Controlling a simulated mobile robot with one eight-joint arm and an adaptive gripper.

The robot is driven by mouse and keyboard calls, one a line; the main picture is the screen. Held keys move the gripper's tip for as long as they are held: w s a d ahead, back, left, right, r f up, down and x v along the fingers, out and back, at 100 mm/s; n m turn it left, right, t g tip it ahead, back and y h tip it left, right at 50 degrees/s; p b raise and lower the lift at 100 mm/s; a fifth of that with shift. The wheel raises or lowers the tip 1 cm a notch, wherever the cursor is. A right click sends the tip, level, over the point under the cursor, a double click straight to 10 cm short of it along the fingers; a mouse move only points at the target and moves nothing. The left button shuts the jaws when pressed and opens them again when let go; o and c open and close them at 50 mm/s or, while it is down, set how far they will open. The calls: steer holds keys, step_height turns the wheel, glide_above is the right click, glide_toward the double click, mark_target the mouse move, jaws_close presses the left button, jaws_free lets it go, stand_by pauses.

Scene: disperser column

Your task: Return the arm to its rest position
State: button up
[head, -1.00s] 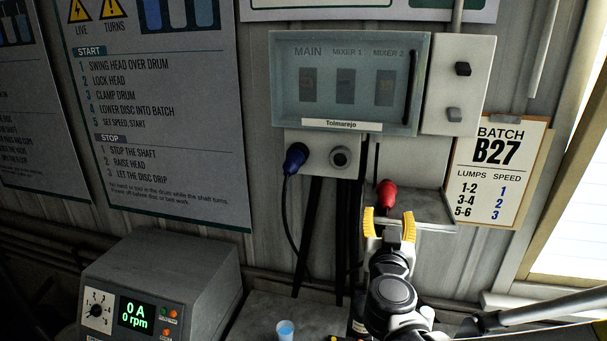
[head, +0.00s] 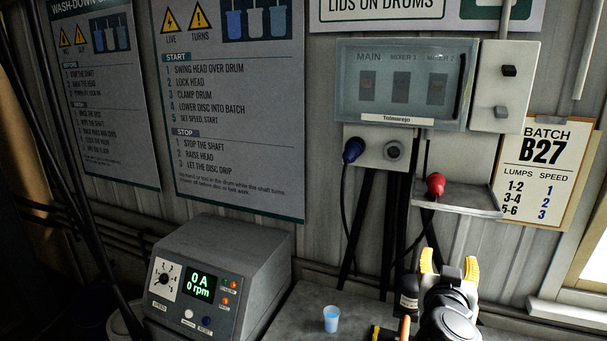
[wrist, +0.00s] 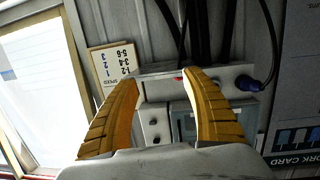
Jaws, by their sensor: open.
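My gripper (head: 449,268) is at the lower right of the head view, below the small shelf that holds the red plug. Its yellow fingers are spread, with nothing between them. In the wrist view the gripper (wrist: 163,100) also shows open, its two ridged yellow fingers apart. Past the fingers, the picture is turned over and shows the shelf, the switch box and the batch card. The fingers look clear of these things. Much of my arm is cut off at the lower edge of the head view.
The control box (head: 215,285) reads 0 A and 0 rpm. A small cup of blue liquid (head: 331,318) stands on the bench (head: 290,318). The red plug (head: 435,184) is on the shelf (head: 470,201). A blue plug (head: 353,150) is in a socket under the switch cabinet (head: 400,85).

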steer(key=s+a+f+g+y+b, duration=0.1)
steer(key=s+f+b, duration=0.25)
steer(key=f, duration=0.25)
steer(key=s+f+n+g+y+b, duration=0.1)
steer(key=s+f+g+b, duration=0.15)
steer(key=f+b, duration=0.35)
steer(key=s+a+f+g+b, duration=0.1)
steer(key=s+f+b, duration=0.3)
steer(key=f, duration=0.3)
steer(key=s+a+f+n+g+y+b, duration=0.3)
steer(key=s+a+f+b, duration=0.5)
steer(key=f, duration=0.4)
steer(key=shift+s+a+n+y, duration=0.5)
steer(key=shift+s+a+y, duration=0.1)
steer(key=shift+y, duration=0.6)
